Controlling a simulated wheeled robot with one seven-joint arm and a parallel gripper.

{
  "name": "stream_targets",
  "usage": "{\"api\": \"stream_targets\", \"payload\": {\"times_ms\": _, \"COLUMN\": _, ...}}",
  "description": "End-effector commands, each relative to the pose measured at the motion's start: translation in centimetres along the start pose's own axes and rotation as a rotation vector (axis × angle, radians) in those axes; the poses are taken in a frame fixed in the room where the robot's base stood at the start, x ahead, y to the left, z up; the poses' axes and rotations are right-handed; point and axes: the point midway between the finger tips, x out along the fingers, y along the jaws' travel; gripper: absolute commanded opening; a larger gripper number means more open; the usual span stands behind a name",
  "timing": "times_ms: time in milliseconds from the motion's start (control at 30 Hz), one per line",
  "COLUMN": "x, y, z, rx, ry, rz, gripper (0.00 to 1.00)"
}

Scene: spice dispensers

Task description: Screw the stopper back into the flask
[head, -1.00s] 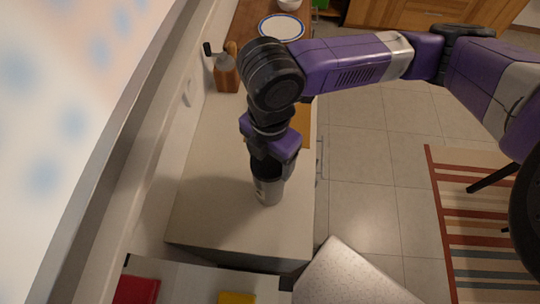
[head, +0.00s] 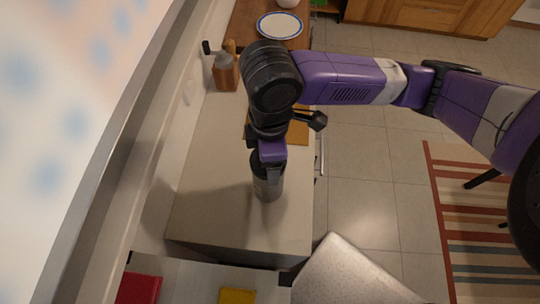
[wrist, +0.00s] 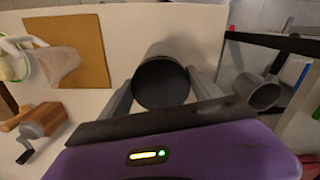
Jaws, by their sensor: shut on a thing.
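The flask (head: 268,188), a grey metallic cylinder, stands upright on the pale counter. My gripper (head: 267,173) is directly above it, pointing down, with its fingers around the top. In the wrist view, a dark round top, seemingly the stopper (wrist: 162,84), sits between the two fingers of my gripper (wrist: 163,92). The flask's grey side (wrist: 172,50) shows just behind it. The gripper is shut on this dark top. The seam between stopper and flask is hidden, so how far the stopper is in cannot be told.
A wooden grinder (head: 225,76) stands by the wall at the counter's far end; it also shows in the wrist view (wrist: 45,120). An orange-tan board (wrist: 92,50) lies beyond the flask. A plate (head: 280,26) is farther back. The counter (head: 215,215) around the flask is clear.

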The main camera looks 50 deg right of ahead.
Motion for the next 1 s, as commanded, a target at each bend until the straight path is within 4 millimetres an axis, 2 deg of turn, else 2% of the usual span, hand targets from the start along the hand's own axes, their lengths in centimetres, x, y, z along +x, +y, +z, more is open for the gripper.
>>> {"api": "stream_targets", "payload": {"times_ms": 133, "x": -0.04, "y": -0.09, "z": -0.1, "rx": 0.117, "ry": 0.004, "rz": -0.001, "gripper": 0.3}}
{"api": "stream_targets", "payload": {"times_ms": 400, "x": -0.02, "y": -0.21, "z": -0.11, "rx": 0.518, "ry": 0.002, "rz": 0.0, "gripper": 0.3}}
{"api": "stream_targets", "payload": {"times_ms": 600, "x": 0.03, "y": -0.28, "z": -0.14, "rx": 0.736, "ry": 0.002, "rz": 0.001, "gripper": 0.3}}
{"api": "stream_targets", "payload": {"times_ms": 733, "x": 0.04, "y": -0.31, "z": -0.15, "rx": 0.794, "ry": 0.002, "rz": 0.0, "gripper": 0.3}}
{"api": "stream_targets", "payload": {"times_ms": 1000, "x": 0.06, "y": -0.32, "z": -0.16, "rx": 0.799, "ry": 0.002, "rz": 0.0, "gripper": 0.3}}
